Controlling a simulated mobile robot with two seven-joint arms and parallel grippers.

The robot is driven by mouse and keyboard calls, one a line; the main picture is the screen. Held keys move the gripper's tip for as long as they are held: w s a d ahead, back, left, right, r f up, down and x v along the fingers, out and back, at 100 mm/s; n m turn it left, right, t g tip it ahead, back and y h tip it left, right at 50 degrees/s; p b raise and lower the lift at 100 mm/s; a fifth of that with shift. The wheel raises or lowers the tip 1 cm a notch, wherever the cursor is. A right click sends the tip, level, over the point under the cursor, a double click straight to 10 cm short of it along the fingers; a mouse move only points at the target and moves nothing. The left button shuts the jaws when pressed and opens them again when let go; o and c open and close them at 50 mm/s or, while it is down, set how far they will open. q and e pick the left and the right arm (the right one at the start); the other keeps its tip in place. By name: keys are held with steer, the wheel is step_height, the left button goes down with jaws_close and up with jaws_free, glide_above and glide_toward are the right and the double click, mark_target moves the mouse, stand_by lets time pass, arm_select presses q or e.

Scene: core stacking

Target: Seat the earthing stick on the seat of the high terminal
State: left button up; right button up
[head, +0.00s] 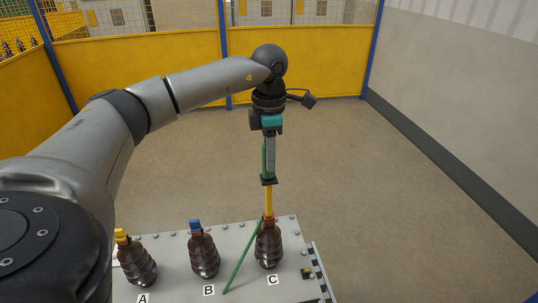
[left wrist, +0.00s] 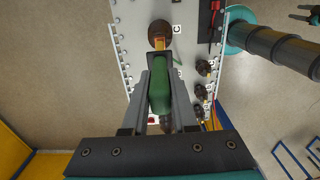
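My left gripper (head: 268,178) is shut on the green handle of the earthing stick. In the left wrist view its two fingers (left wrist: 161,95) lie on both sides of the green earthing stick (left wrist: 160,92). The stick's yellow shaft (head: 268,200) hangs about upright, with its lower end at the orange-brown top of brown terminal C (head: 269,247). I cannot tell whether the end touches or sits in it. The same terminal shows in the left wrist view (left wrist: 158,32). A thin green line (head: 243,257) slants from near the shaft's end to the plate. My right gripper is not in view.
Terminal B (head: 204,254) with a blue top and terminal A (head: 136,263) with a yellow top stand left of C on the grey plate (head: 172,245). Small dark terminals (left wrist: 203,68) show in the left wrist view. Yellow fence panels (head: 150,58) and a wall stand beyond open floor.

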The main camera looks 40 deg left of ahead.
arm_select(q)
steer(key=o, duration=0.5)
step_height(320, 180, up, 10)
steer(key=shift+r+b, duration=0.2)
steer(key=shift+b, duration=0.25)
steer(key=shift+r+p, duration=1.1)
steer(key=shift+r, duration=1.35)
